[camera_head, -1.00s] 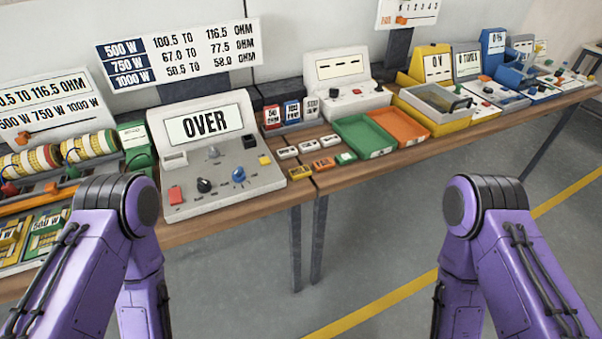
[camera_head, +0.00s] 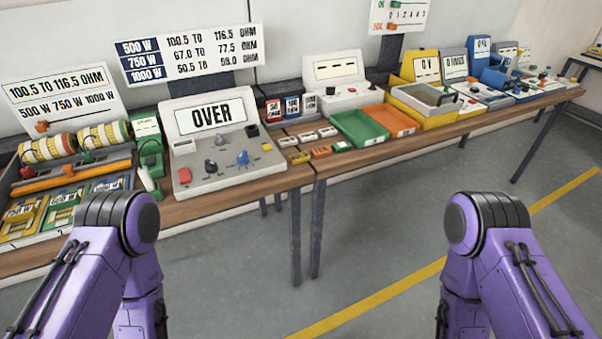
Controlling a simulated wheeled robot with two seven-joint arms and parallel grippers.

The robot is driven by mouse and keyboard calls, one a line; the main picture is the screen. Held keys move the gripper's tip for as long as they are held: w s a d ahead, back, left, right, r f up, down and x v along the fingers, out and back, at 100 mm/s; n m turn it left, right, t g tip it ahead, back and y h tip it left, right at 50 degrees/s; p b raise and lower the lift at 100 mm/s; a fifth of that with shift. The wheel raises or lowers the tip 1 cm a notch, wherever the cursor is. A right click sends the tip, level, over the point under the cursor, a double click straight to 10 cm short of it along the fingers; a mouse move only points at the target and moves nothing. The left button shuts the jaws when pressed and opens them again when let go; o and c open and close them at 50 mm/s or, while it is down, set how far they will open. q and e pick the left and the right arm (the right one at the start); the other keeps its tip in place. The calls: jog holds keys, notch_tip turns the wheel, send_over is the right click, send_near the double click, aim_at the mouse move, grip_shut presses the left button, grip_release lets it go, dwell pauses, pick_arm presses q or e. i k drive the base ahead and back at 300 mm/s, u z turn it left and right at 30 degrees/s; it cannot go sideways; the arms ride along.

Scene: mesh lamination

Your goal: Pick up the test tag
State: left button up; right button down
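Small tags lie on the wooden bench near the middle of the picture. The back row holds white tags (camera_head: 307,136). In front of them lie a yellow tag (camera_head: 299,157), an orange tag (camera_head: 321,151) and a green tag (camera_head: 342,146). Their print is too small to read, so I cannot tell which is the test tag. My two purple arms stand in the foreground, left and right, apart from the bench. Both grippers are out of view.
A meter reading OVER (camera_head: 211,117) stands left of the tags. A green tray (camera_head: 358,140) and an orange tray (camera_head: 402,124) lie to their right. A rack of coils and plates (camera_head: 98,172) fills the left end. The floor before the bench (camera_head: 385,240) is clear.

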aim_at(298, 158)
jog(key=u, duration=0.05)
jog(key=k, duration=0.1)
jog(key=u, duration=1.45)
jog(key=i, duration=1.1)
jog(key=z, duration=1.5)
